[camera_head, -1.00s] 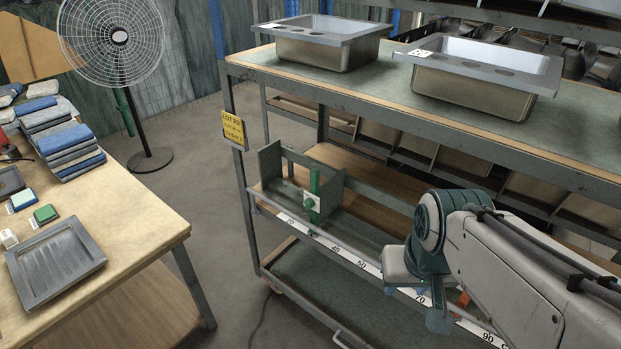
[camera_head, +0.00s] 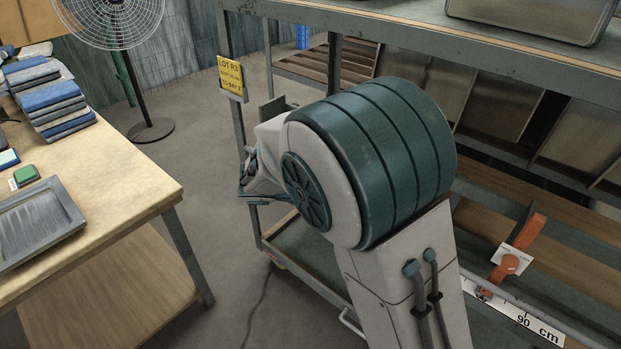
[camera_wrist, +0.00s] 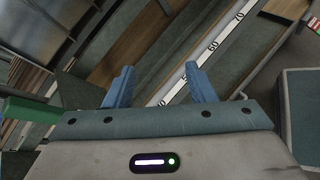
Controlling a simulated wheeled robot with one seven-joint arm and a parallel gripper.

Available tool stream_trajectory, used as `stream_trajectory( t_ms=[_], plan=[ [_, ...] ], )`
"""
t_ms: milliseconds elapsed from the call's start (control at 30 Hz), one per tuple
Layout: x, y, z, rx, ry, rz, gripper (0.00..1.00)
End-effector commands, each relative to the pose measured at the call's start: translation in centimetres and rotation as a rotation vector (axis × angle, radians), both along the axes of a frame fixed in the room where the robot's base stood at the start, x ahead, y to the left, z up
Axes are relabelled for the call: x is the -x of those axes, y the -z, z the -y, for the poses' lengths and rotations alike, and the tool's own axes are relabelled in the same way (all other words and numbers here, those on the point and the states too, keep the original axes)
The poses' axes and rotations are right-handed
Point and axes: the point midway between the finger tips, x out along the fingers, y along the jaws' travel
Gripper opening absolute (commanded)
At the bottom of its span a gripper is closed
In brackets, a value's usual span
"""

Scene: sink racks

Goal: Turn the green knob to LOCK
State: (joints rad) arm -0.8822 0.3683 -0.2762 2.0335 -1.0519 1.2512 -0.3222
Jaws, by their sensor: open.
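The green knob is hidden behind my arm in the head view. In the wrist view a green bar (camera_wrist: 28,109) enters at the left edge, beside my gripper's left side. It looks like part of the green fitting, but I cannot make out the knob on it or any LOCK mark. My gripper (camera_wrist: 157,86) is open, with two blue fingers apart and nothing between them. Its fingers lie over the rack's rail and white scale (camera_wrist: 197,70). The green bar is outside the fingers, to their left.
A yellow lot sign (camera_head: 231,76) hangs on the rack post. A wooden table (camera_head: 120,190) with a grey tray (camera_head: 38,224) stands at left.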

Motion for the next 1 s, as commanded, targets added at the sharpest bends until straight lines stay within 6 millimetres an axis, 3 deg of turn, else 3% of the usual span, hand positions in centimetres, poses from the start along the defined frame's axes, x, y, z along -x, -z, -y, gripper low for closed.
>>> stream_trajectory(
  t_ms=[33, 200, 300, 400, 567, 1000],
  plan=[
    [-1.0, 2.0, -2.6, 0.091, -0.087, -0.001, 0.50],
    [-3.1, 3.9, -10.0, 0.359, -0.321, 0.035, 0.50],
    [-3.4, 4.6, -13.5, 0.466, -0.413, 0.061, 0.50],
    [-3.5, 4.9, -15.5, 0.529, -0.466, 0.081, 0.50],
    [-4.0, 4.9, -16.2, 0.563, -0.491, 0.092, 0.50],
    [-10.6, 4.9, -10.9, 0.561, -0.487, 0.091, 0.50]
  ],
)
